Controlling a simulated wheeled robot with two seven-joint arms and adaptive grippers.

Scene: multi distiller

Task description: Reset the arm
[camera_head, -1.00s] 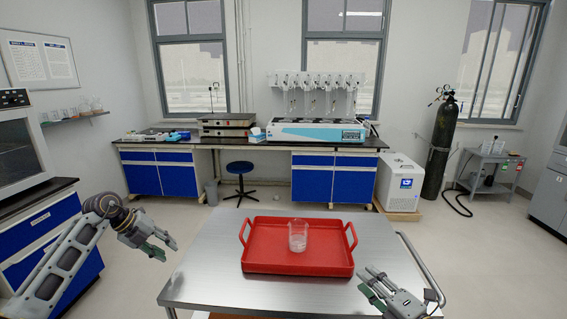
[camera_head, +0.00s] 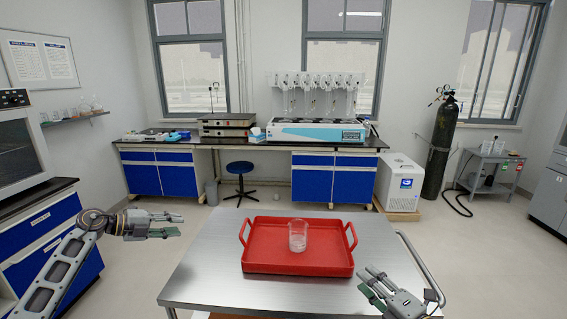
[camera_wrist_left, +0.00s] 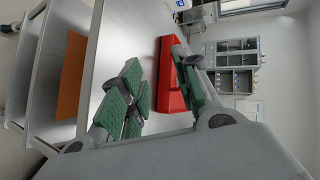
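My left gripper (camera_head: 181,224) is at the left in the head view, in the air left of the metal table, pointing right. Its green-padded fingers are apart with nothing between them, as the left wrist view (camera_wrist_left: 155,60) also shows. My right gripper (camera_head: 366,281) is low at the right, over the table's right front part. Its fingers are apart and empty. A glass beaker (camera_head: 298,237) stands upright in a red tray (camera_head: 297,271), clear of both grippers. The tray shows partly behind the left fingers in the wrist view (camera_wrist_left: 172,90).
The tray sits on the steel table (camera_head: 205,268), which has a rail at its right. The table top left of the tray is bare. A blue-fronted cabinet (camera_head: 85,275) stands at the left, near my left arm. A bench with a distiller (camera_head: 318,131) is at the back.

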